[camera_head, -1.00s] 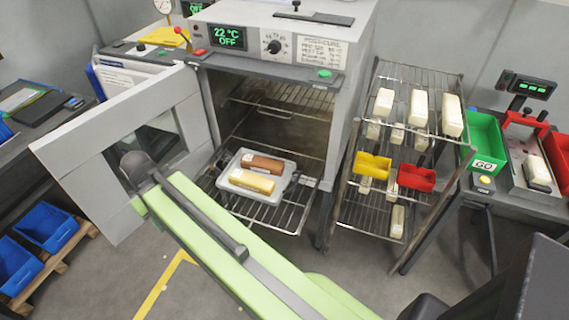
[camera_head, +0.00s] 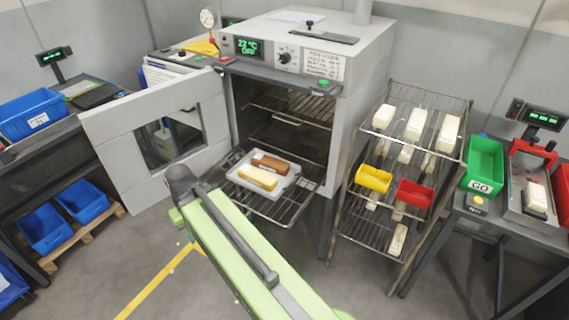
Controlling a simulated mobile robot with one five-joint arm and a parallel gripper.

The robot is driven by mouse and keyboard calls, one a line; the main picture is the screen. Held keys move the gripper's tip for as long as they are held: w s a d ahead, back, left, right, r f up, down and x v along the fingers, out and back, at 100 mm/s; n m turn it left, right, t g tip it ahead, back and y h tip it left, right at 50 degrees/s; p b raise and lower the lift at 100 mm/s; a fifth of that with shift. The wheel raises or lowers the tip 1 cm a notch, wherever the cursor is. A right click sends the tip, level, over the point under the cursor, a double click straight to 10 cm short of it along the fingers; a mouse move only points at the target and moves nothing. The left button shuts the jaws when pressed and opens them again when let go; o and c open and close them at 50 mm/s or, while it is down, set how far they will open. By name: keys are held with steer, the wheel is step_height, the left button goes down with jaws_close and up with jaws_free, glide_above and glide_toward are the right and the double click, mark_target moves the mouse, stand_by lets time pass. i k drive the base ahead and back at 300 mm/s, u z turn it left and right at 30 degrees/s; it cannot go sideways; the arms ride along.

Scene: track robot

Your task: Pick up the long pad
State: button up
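Two long bar-shaped pads lie side by side on a light grey tray (camera_head: 240,184) on the pulled-out wire shelf of the open oven. The brown pad (camera_head: 271,164) is at the back and the pale yellow pad (camera_head: 257,178) is in front. Several off-white pads, one of them here (camera_head: 417,124), lie on the wire rack (camera_head: 372,109) right of the oven. I cannot tell which pad is the long one. My green arm reaches up from the bottom, its dark joint left of the shelf. My gripper is not visible.
The oven (camera_head: 345,112) has its door (camera_head: 110,142) swung open to the left. The rack also holds a yellow bin (camera_head: 374,178) and a red bin (camera_head: 415,194). A green bin (camera_head: 484,165) marked GO stands at right. Blue bins (camera_head: 44,229) are at left.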

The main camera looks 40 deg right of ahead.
mark_target(275, 165)
steer(key=z, duration=5.8)
steer(key=k, duration=1.45)
steer(key=u, duration=5.85)
